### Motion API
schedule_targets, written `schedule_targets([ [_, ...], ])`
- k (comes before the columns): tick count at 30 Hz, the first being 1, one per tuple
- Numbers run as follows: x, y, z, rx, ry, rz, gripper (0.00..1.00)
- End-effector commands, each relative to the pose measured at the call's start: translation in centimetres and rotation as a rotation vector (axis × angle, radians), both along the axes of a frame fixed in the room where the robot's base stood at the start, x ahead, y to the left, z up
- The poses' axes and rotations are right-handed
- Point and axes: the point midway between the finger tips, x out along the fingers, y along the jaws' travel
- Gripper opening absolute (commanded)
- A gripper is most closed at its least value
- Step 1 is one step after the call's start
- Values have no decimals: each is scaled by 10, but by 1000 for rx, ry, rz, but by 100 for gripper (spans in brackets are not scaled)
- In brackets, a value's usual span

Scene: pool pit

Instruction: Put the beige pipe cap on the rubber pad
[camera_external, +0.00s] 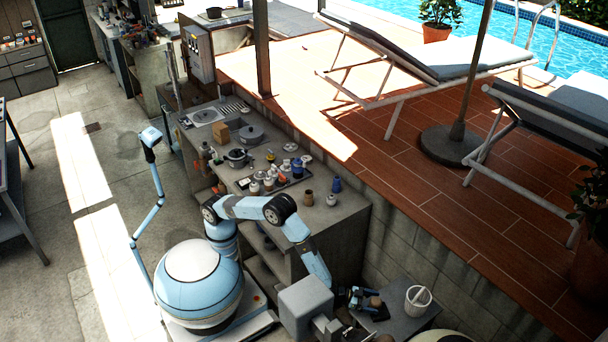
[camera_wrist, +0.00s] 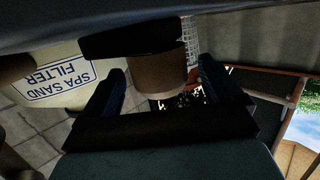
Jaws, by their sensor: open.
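The beige pipe cap (camera_wrist: 158,73) is a short brown-beige cylinder between my fingers in the wrist view, which looks upside down. It also shows small beside my gripper in the external view (camera_external: 375,301). The black rubber pad (camera_wrist: 130,38) borders the cap's base in the wrist view; the cap appears to stand upright on it. The pad also shows as a dark patch on the small grey table in the external view (camera_external: 380,314). My gripper (camera_wrist: 160,88) is open, its fingers on both sides of the cap with gaps visible; it also shows low over the table (camera_external: 364,298).
A white bucket (camera_external: 418,299) stands on the small table (camera_external: 400,325), right of my gripper. A pale tank labelled "SPA SAND FILTER" (camera_wrist: 62,78) is nearby. A cluttered workbench (camera_external: 345,215) stands behind my arm, and a block wall (camera_external: 400,240) rises behind the table.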

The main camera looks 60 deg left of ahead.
Motion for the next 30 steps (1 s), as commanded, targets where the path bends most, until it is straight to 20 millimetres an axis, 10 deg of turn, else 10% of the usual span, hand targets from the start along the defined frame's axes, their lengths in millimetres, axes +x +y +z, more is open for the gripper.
schedule_targets([
  [17,-59,58,17,0,0,-1,92],
  [30,-27,77,48,1,33,14,92],
])
